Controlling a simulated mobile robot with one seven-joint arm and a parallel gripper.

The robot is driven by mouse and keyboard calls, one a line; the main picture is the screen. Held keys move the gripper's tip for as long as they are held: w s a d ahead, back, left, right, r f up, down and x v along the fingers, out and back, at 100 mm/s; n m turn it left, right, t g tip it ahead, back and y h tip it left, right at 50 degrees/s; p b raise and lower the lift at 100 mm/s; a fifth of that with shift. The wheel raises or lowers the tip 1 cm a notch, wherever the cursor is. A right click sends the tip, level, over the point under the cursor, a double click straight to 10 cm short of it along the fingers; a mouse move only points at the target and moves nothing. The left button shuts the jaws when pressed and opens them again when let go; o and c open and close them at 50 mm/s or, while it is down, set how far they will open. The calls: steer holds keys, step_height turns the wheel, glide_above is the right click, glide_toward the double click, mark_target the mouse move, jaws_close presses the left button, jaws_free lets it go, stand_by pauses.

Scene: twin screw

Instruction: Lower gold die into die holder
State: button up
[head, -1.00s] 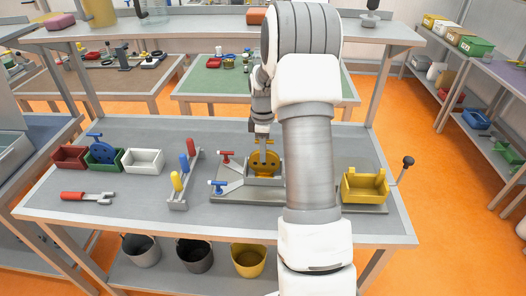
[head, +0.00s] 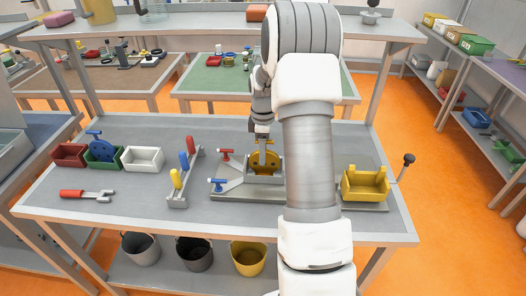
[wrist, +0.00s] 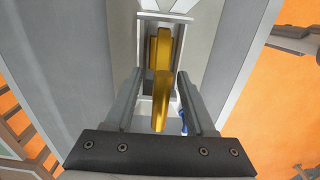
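The gold die (head: 266,162) is a thick upright disc, low in the grey die holder (head: 262,180) on the table, in the head view. In the wrist view the gold die (wrist: 161,52) is edge-on, inside the holder's narrow slot. My gripper (head: 262,143) is directly above the holder, pointing down. The contact itself is hard to see. Whether the die touches the bottom of the holder is hidden.
Red- and blue-handled clamps (head: 217,184) stand left of the holder. A rack of coloured handles (head: 183,175) and the red, green and white bins (head: 143,159) are further left. A yellow bin (head: 365,184) is at right. The table front is mostly clear.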

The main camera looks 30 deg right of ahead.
step_height(320, 180, up, 18)
steer(key=shift+f, duration=0.25)
stand_by(0.4)
steer(key=shift+a, duration=0.1)
